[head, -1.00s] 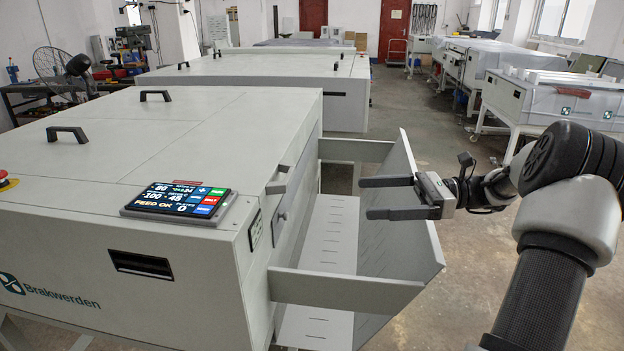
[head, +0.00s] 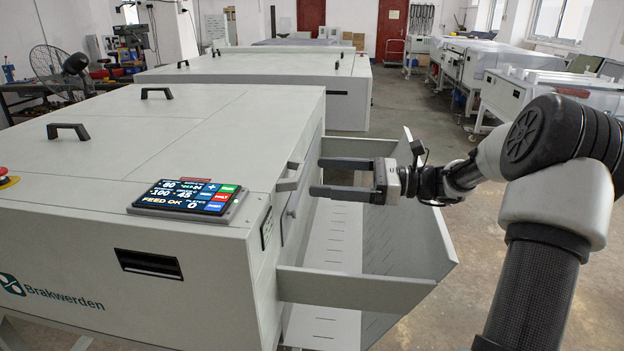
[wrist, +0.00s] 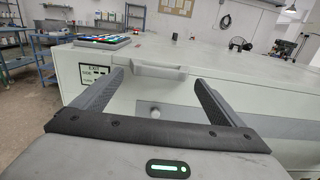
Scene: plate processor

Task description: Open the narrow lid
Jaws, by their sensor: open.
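The light grey machine has a flat top divided by thin seams. A pale bar handle (head: 289,180) sticks out from its right side just below the top edge, beside the narrow top strip (head: 245,150) that looks like the narrow lid, lying flat. My gripper (head: 318,176) is open and empty, its fingers pointing at the handle from the right with a small gap. In the wrist view the handle (wrist: 172,71) lies ahead between the two fingers, a little past the tips.
A control screen (head: 187,196) sits on the near top corner. A round knob (wrist: 155,111) is below the handle. Below my gripper is an open tray with a slanted outer panel (head: 410,235) and side walls (head: 350,288). Two black handles (head: 68,131) stand on the top.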

